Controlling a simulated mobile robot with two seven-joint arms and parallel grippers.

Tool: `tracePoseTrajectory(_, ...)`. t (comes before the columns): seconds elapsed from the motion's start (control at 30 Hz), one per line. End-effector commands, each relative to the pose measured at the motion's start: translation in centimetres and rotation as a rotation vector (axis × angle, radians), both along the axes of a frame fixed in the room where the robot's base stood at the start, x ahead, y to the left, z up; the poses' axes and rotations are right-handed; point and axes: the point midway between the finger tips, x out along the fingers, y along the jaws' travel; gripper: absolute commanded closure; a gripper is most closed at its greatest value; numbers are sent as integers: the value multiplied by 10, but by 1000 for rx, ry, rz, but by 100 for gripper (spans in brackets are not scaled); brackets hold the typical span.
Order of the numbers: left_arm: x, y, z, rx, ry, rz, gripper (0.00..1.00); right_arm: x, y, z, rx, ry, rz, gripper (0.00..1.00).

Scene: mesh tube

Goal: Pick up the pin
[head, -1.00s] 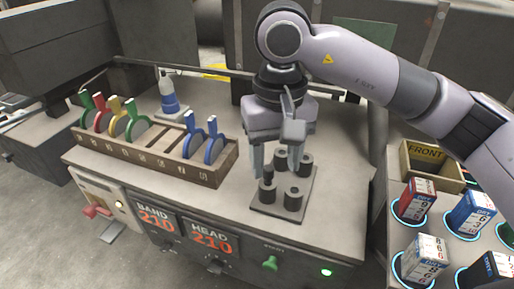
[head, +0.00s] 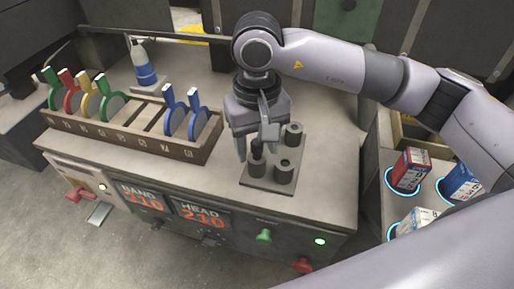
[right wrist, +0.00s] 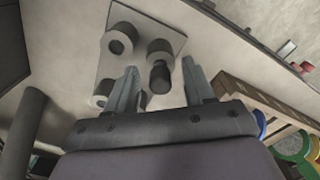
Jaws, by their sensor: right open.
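The pin (head: 257,150) is a dark, round-topped peg standing upright in one of several grey cylindrical sockets on a square plate (head: 262,184). It also shows in the right wrist view (right wrist: 160,76), with its dark knob on the socket. My right gripper (head: 256,146) points down over the plate, with its fingers on either side of the pin. In the right wrist view the gripper (right wrist: 160,70) is open, and a gap shows between the pin and each finger. Nothing is held. The left gripper is not in view.
A wooden rack (head: 130,136) with coloured ring-handled tools stands left on the bench. A blue-and-white bottle (head: 143,66) is behind it. Small labelled boxes (head: 410,170) stand on the right. The bench front has two displays (head: 202,214). Bare benchtop surrounds the plate.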

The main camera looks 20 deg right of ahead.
Motion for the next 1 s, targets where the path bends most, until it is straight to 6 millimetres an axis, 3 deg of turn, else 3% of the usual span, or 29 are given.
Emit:
tracePoseTrajectory(0.17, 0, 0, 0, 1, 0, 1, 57, 0, 0, 0, 0, -1, 0, 50)
tracePoseTrajectory(0.3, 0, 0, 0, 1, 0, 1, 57, 0, 0, 0, 0, -1, 0, 96)
tracePoseTrajectory(0.33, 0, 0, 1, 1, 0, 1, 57, 0, 0, 0, 0, -1, 0, 100)
tracePoseTrajectory(0.73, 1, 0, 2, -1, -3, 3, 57, 1, 0, 5, 1, -3, -1, 100)
tracePoseTrajectory(1.0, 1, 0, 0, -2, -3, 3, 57, 1, 1, 38, 2, -6, 0, 100)
